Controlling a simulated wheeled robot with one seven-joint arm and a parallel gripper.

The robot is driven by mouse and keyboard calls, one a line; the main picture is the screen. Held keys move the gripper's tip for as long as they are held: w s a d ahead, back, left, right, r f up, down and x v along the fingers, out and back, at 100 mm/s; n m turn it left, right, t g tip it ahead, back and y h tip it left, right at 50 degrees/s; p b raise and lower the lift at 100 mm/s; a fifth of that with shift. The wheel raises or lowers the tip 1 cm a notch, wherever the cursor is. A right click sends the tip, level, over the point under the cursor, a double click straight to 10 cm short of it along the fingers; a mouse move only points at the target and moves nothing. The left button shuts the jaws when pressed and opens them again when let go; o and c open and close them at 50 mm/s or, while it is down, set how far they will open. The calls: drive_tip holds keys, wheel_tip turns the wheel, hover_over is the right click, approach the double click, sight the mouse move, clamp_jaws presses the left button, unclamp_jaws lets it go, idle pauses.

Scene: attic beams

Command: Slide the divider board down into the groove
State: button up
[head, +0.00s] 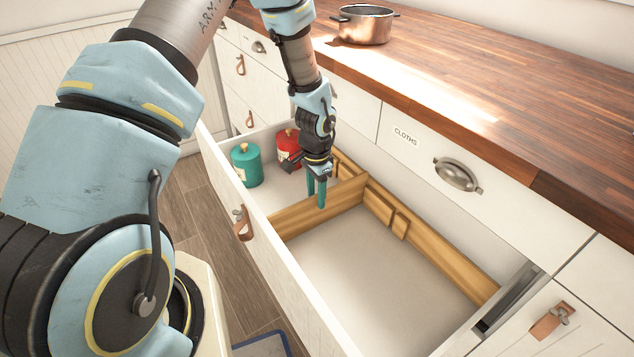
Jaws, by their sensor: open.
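The divider board (290,218) is a light wooden plank standing on edge across the open drawer (350,285). Its right end meets the wooden rail (440,252) along the drawer's far long side; the gripper hides part of its top edge. I cannot tell how deep its ends sit in a groove. Short upright wooden strips (400,223) on the rail form slots. My gripper (317,193) points down at the board's top edge near its middle, with teal fingers apart. I cannot tell whether the fingers touch the board.
A green canister (246,165) and a red canister (288,147) stand in the drawer's far-left section, close to my gripper. The drawer's near section is empty. A wooden counter (480,95) with a metal pot (364,24) overhangs on the right.

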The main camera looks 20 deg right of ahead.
hover_over(316, 225)
drive_tip(key=f, duration=0.5)
drive_tip(key=shift+w+f, duration=0.25)
drive_tip(key=shift+f, duration=0.1)
clamp_jaws()
idle(1.1)
